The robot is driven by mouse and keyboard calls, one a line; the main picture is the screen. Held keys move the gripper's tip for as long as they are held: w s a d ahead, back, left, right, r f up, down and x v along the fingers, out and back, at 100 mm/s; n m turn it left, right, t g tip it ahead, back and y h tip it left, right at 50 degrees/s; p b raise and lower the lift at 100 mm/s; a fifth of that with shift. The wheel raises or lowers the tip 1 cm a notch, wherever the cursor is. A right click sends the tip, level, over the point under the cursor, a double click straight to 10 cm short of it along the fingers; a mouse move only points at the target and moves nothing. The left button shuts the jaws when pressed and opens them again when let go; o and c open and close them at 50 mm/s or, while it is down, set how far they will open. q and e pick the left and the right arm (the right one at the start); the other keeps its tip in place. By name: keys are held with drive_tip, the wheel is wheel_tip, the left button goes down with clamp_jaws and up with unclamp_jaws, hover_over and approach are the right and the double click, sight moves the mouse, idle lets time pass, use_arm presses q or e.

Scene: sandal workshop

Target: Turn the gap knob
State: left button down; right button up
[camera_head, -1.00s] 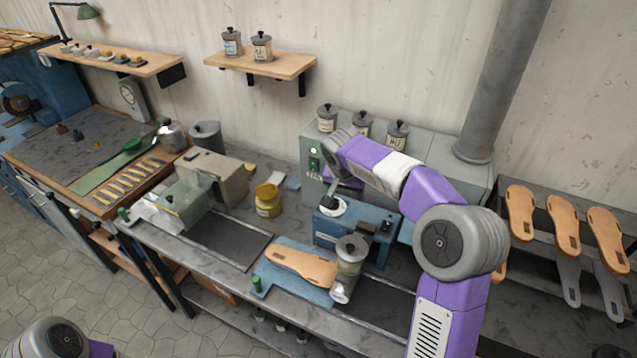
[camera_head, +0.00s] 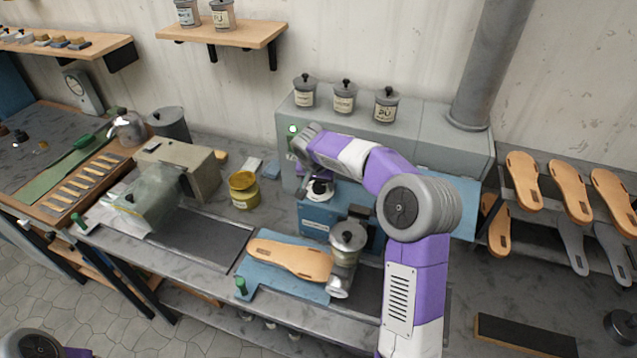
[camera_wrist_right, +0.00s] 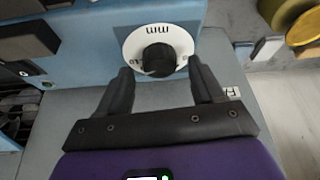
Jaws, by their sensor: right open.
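The gap knob (camera_wrist_right: 159,59) is a round black knob on a white dial (camera_wrist_right: 131,48) marked "mm". In the right wrist view it sits at the top middle, on the face of a blue machine (camera_wrist_right: 80,45). My right gripper (camera_wrist_right: 158,75) is open, with one dark finger to each side just below the knob. I cannot tell whether the fingers touch it. In the head view the blue machine (camera_head: 314,220) stands on the bench, and the white dial (camera_head: 320,189) shows on it below my right wrist. My left gripper is out of view.
A yellow jar (camera_head: 243,190) stands to the left. A grey cabinet (camera_head: 425,140) with several jars is behind. Sandal soles hang at the right.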

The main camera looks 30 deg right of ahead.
drive_tip(key=shift+w+d+f, duration=0.15)
drive_tip(key=shift+w+f, duration=0.05)
drive_tip(key=shift+f, duration=0.4)
drive_tip(key=c, duration=1)
